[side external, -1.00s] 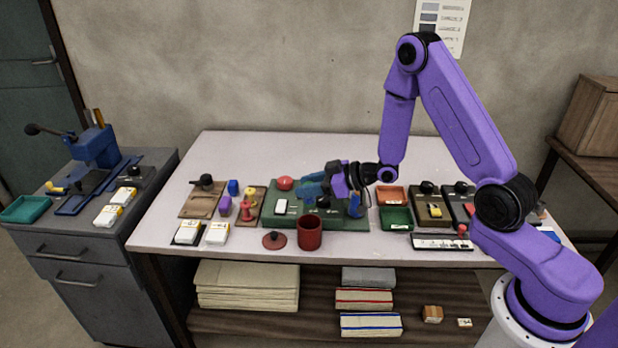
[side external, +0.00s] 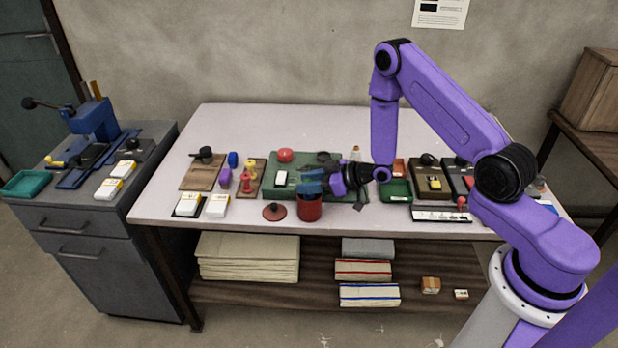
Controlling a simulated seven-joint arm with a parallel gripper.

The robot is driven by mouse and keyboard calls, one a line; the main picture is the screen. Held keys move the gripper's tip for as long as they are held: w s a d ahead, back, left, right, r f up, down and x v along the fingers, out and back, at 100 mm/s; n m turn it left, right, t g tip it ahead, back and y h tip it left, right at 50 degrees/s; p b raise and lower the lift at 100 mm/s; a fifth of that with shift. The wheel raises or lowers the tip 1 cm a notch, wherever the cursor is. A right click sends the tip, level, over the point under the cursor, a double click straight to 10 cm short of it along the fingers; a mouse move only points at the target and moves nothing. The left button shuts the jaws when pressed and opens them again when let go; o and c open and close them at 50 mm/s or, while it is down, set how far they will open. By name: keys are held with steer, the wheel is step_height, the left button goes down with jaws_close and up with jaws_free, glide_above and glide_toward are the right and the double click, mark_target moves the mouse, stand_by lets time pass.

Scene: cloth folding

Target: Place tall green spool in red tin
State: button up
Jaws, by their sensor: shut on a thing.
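The red tin (side external: 309,211) is an open, dark red cylinder standing upright near the table's front edge. Its round red lid (side external: 274,212) with a dark knob lies just left of it. My gripper (side external: 309,184), with blue fingers and a purple body, reaches in from the right, low over the tin's mouth. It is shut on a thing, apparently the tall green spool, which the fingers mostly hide. I cannot tell whether the spool's lower end is inside the tin. The fingers cover part of the tin's rim.
A green board (side external: 280,160) with a red knob and a white block lies behind the tin. A green tray (side external: 396,191) is to the right. Wooden boards with small coloured pieces stand left. The tabletop behind (side external: 270,125) is clear.

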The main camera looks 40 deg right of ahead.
steer(key=o, duration=1.1)
step_height(320, 180, up, 7)
steer(key=shift+f, duration=0.1)
stand_by(0.3)
steer(key=shift+a, duration=0.1)
